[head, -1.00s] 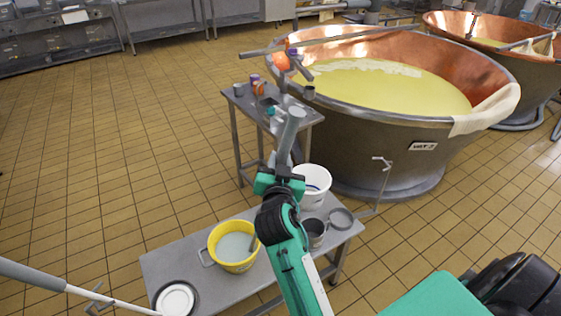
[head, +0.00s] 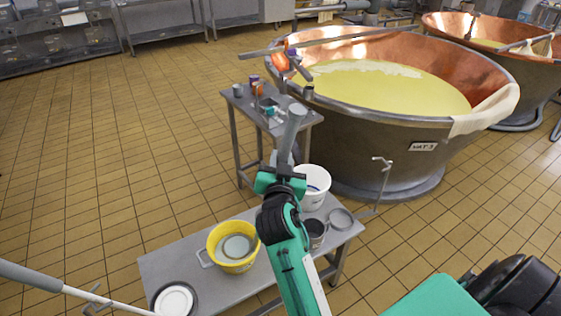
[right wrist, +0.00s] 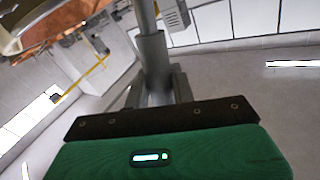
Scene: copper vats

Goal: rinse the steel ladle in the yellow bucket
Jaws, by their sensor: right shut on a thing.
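The yellow bucket (head: 216,240) stands on the low grey bench in the head view, with pale liquid in it. My right gripper (head: 286,158) is up and right of the bucket and is shut on a grey shaft, which looks like the ladle's handle (head: 291,128). The right wrist view shows the shaft (right wrist: 148,18) between the dark fingers (right wrist: 156,80). My left gripper is not in view.
The low bench (head: 190,263) also carries a white bucket (head: 314,190), a steel pot (head: 315,234), a ring (head: 341,218) and a white round lid (head: 174,300). A small side table (head: 242,106) and a large copper vat (head: 380,145) stand beyond. The floor at left is clear.

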